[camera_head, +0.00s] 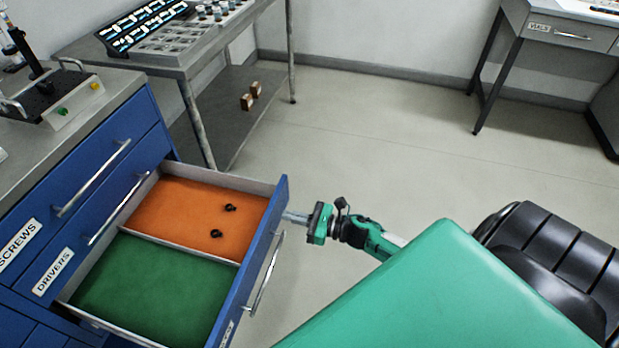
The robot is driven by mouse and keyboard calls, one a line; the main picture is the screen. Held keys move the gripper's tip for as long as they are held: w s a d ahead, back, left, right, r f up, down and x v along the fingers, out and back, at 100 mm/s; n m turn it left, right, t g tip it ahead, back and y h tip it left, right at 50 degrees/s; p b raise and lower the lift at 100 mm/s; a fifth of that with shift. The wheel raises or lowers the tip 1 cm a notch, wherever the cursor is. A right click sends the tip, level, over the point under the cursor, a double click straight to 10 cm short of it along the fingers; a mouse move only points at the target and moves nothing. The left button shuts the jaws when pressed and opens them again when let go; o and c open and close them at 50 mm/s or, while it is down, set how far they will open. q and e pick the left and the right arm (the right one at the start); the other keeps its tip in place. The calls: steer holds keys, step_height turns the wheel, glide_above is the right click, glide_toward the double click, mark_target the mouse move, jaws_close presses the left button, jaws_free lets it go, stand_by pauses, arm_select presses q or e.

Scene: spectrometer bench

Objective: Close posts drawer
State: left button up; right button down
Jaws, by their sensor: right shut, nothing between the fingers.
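A blue drawer (283,196) is pulled well out of the blue cabinet at the left. It has an orange section (178,211) at the back and a green section (150,285) at the front, with a pale divider between them. Its silver bar handle (265,273) is on the front face; the label below is mostly cut off and unreadable. My right gripper (290,216) is shut and empty. Its fingertips are at the outer face of the drawer front, near its far end, beyond the handle; I cannot tell whether they touch. My left gripper is not in view.
Two small black parts (230,208) lie in the orange section. Shut drawers labelled SCREWS (18,243) and DRIVERS (53,272) sit above the open one. A grey bench (180,68) stands behind.

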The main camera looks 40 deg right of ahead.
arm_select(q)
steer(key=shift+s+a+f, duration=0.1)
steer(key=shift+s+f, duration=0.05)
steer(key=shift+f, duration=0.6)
arm_select(e)
steer(key=shift+x, duration=1.4)
